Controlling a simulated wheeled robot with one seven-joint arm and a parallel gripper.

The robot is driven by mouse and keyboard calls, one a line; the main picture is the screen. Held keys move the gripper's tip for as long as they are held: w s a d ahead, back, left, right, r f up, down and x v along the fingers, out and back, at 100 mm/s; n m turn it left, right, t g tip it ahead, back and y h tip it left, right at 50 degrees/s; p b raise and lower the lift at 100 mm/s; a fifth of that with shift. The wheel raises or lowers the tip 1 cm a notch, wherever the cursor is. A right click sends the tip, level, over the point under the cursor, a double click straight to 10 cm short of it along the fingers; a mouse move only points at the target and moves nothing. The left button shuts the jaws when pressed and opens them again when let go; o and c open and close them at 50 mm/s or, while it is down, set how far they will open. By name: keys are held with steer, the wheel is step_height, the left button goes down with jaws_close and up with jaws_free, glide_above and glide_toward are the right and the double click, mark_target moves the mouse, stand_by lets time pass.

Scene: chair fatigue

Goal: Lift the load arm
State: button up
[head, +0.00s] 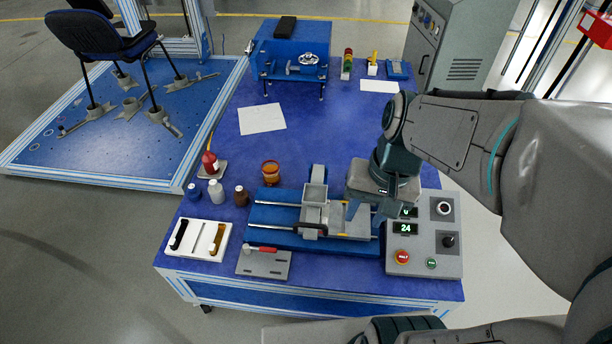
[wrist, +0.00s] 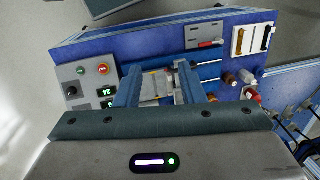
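A blue test rig (head: 275,222) with rails and a grey carriage (head: 315,218) lies at the front middle of the table. An upright grey block (head: 315,190) stands on the carriage. I cannot tell for certain which part is the load arm. My gripper (head: 370,211) is over the rig's right end, beside the carriage. In the wrist view its two blue fingers (wrist: 157,78) are apart, with grey and yellowish rig parts showing between them. I see no thing clamped. My wrist hides the rig's right back part in the head view.
A control box (head: 424,262) with buttons and displays stands right of the rig. A red-handled clamp plate (head: 263,262), a white tool tray (head: 199,240) and small bottles (head: 216,192) are at left. The table's middle (head: 310,130) is mostly clear. A chair (head: 100,40) stands behind left.

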step_height(320, 180, down, 12)
steer(key=w+a+m+g+y+b, duration=0.1)
steer(key=w+m+g+y+b, duration=0.2)
steer(key=b, duration=0.4)
steer(key=m+t+y+b, duration=0.6)
steer(key=m+y+b, duration=0.65)
steer(key=b, duration=0.55)
glide_toward(312, 225)
steer(key=shift+t, duration=0.4)
steer(key=b+x, duration=0.1)
steer(key=x, duration=0.2)
steer(key=b+x, duration=0.1)
steer(key=x, duration=0.2)
steer(key=f+b+x, duration=0.1)
steer(key=x, duration=0.3)
steer(key=shift+s+a+b, duration=0.1)
steer(key=shift+s+b, duration=0.05)
steer(key=shift+b, duration=0.15)
steer(key=shift+r, duration=0.1)
jaws_close()
